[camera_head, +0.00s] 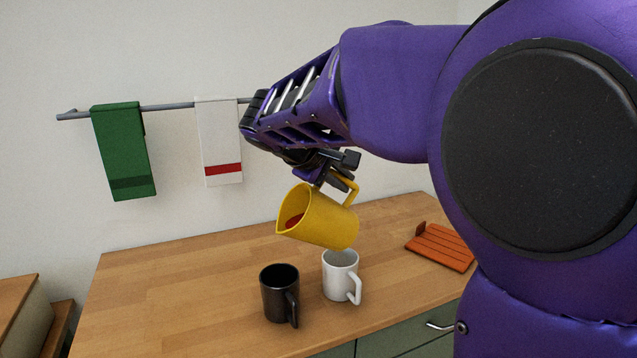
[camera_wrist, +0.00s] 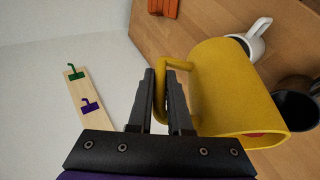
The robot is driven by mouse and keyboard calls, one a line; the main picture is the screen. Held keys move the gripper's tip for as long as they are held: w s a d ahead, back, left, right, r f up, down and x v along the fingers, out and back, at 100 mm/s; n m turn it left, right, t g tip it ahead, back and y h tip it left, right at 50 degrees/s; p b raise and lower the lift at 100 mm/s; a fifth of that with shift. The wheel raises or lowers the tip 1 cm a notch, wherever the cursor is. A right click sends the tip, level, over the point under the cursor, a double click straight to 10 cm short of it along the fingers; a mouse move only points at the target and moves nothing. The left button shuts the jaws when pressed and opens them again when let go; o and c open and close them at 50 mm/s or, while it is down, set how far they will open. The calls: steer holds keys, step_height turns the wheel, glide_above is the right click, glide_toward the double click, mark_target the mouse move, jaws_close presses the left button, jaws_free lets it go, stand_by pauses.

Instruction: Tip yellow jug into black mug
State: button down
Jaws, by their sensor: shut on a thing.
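The yellow jug (camera_head: 322,222) is in the air above the counter, tilted with its mouth to the left and some red contents showing inside. My gripper (camera_head: 336,178) is shut on the jug's handle. In the wrist view my gripper (camera_wrist: 165,100) has the handle between its fingers, and the jug (camera_wrist: 232,95) lies to their right. The black mug (camera_head: 280,293) stands upright on the counter, below and left of the jug, apart from it. The black mug also shows at the right edge of the wrist view (camera_wrist: 297,104). Its inside looks dark, and I cannot tell its contents.
A white mug (camera_head: 340,278) stands right beside the black mug, under the jug. An orange slatted board (camera_head: 440,247) lies at the right of the wooden counter (camera_head: 170,290). Green (camera_head: 124,150) and white (camera_head: 219,140) towels hang on a wall rail. The counter's left side is clear.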

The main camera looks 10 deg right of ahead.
steer(key=shift+s+a+r+h+b, duration=0.1)
steer(key=shift+a+r+h+b, duration=0.1)
steer(key=shift+a+h+b, duration=0.25)
stand_by(0.3)
steer(key=shift+t, duration=0.3)
stand_by(0.7)
steer(key=shift+s+a+n+h+b, duration=0.15)
steer(key=shift+a+n+h+b, duration=0.15)
steer(key=shift+a+h, duration=0.2)
steer(key=shift+s+a+h, duration=0.1)
steer(key=shift+a+h, duration=0.05)
steer(key=shift+h, duration=0.1)
stand_by(1.3)
steer(key=shift+s+a+t+h, duration=0.1)
steer(key=shift+a+t+h, duration=0.3)
steer(key=shift+a, duration=0.05)
steer(key=shift+a, duration=0.1)
stand_by(0.6)
